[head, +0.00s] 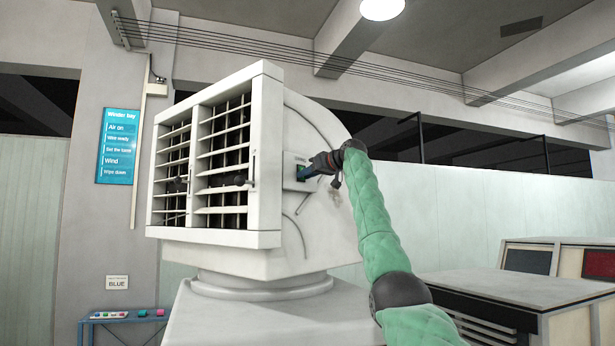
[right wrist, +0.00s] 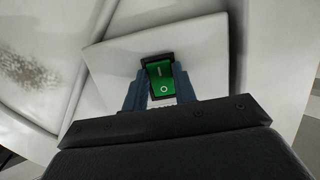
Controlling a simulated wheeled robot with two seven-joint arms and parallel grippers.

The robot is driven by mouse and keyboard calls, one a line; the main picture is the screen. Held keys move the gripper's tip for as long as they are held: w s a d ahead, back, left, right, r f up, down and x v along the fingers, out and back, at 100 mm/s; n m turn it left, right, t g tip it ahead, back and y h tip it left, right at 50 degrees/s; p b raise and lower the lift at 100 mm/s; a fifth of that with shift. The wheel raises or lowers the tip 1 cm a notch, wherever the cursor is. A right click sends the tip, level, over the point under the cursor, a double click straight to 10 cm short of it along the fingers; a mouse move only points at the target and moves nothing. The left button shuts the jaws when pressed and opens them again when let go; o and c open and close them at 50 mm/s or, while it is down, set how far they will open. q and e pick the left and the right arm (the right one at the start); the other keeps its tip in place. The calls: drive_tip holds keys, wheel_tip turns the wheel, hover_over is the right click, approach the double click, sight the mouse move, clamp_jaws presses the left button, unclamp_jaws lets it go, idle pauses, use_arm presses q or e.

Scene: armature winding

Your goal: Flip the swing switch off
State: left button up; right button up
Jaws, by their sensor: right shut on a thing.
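The swing switch is a green rocker (right wrist: 160,78) in a black frame on a pale plate (right wrist: 110,62), on the side of the large white louvred machine (head: 262,150). A line mark shows on its upper part and a circle mark on its lower part. My right gripper (right wrist: 158,84) has its blue fingers on either side of the rocker, shut on the switch. In the head view my right gripper (head: 305,172) reaches the plate from the right and hides part of the switch. My left gripper is not in view.
A blue sign (head: 118,146) hangs on the wall at left. A small blue table (head: 100,320) with coloured items stands at lower left. A grey-topped cabinet (head: 510,287) stands at lower right.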

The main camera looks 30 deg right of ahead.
drive_tip(key=shift+r, duration=0.15)
drive_tip(key=o, duration=1)
use_arm(q)
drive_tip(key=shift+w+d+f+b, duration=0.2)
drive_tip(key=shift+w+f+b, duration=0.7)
drive_tip(key=shift+b, duration=0.25)
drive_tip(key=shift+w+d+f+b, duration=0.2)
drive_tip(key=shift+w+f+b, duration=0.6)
drive_tip(key=shift+b, duration=0.35)
use_arm(e)
drive_tip(key=v, duration=0.7)
drive_tip(key=shift+s+d, duration=0.15)
drive_tip(key=shift+s, duration=0.2)
